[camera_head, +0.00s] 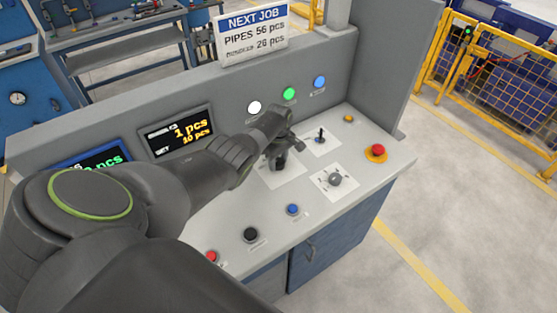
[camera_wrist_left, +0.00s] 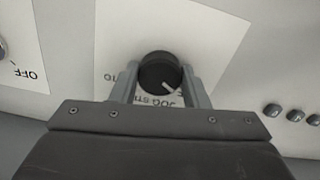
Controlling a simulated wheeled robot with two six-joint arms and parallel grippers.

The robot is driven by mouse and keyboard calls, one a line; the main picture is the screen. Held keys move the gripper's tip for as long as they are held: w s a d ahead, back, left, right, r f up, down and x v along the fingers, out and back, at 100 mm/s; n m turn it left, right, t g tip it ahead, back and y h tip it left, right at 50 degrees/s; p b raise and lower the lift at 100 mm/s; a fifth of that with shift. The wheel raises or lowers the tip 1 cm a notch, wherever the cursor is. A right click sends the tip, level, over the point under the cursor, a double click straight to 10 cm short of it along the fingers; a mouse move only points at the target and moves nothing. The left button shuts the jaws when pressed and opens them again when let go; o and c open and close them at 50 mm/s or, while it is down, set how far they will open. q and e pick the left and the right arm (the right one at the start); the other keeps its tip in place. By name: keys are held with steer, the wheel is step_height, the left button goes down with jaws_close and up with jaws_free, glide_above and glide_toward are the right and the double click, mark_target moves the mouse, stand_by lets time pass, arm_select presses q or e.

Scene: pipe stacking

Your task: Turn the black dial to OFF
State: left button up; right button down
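The black dial (camera_wrist_left: 158,72) sits on a white plate in the left wrist view. Its white mark points to the lower right of that view, near partly covered lettering. My left gripper (camera_wrist_left: 160,76) has one finger on each side of the dial, and they appear to be against it. In the head view my left gripper (camera_head: 280,150) is down over a white plate (camera_head: 286,180) on the console and hides most of the dial. An OFF label (camera_wrist_left: 26,74) shows at the left of the wrist view, beside another knob cut by the edge. My right gripper is not in view.
On the console, a grey knob (camera_head: 334,179), a small lever (camera_head: 320,136) and a red emergency button (camera_head: 376,152) lie to the right. Black (camera_head: 251,234) and blue (camera_head: 292,209) buttons are in front. A back panel with white, green and blue lights stands behind.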

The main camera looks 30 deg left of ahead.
mark_target(279, 162)
arm_select(q)
steer(key=o, duration=0.4)
steer(key=shift+o, duration=0.2)
steer(key=shift+r, duration=0.15)
steer(key=shift+r, duration=0.6)
step_height(279, 162, up, 16)
steer(key=b, duration=0.1)
